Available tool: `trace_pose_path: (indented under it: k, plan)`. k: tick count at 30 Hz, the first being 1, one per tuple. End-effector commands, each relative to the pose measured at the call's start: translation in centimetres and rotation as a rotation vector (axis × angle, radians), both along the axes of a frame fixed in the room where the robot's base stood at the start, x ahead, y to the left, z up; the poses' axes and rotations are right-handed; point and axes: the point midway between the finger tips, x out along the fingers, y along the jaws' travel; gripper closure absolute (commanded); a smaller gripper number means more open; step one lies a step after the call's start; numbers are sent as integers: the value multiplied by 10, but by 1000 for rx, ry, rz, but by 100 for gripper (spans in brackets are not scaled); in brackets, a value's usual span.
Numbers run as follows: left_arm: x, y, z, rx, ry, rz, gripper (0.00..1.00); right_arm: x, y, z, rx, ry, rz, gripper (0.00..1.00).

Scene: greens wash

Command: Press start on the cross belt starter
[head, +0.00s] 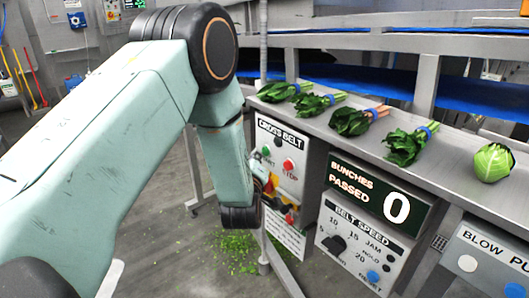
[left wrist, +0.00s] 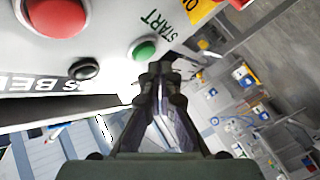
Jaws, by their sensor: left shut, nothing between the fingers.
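The cross belt starter (head: 296,149) is a pale box hanging below the packing counter. Its green start button (head: 266,151) and red stop button (head: 289,165) face me. In the left wrist view, the green start button (left wrist: 143,50) sits beside the word START, with a larger red button (left wrist: 56,14) to its left. My left gripper (left wrist: 157,78) is shut and empty, its tips close to the green button, just below it in that picture. I cannot tell whether they touch. In the head view my forearm hides most of this gripper. My right gripper is not in view.
Leafy bunches (head: 351,121) and a round cabbage (head: 493,162) lie on the counter above. Right of the starter are a bunch counter reading 0 (head: 397,207) and a belt speed panel (head: 350,232). Green scraps (head: 238,243) litter the floor.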

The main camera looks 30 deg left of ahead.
Motion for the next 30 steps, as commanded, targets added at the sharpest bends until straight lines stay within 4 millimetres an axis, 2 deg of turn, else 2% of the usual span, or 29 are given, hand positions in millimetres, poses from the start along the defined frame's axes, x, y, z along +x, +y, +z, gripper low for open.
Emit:
trace_pose_path:
  k: [30]
  plan:
    - [10, -4, 0, 1, -1, 0, 100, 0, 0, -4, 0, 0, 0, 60]
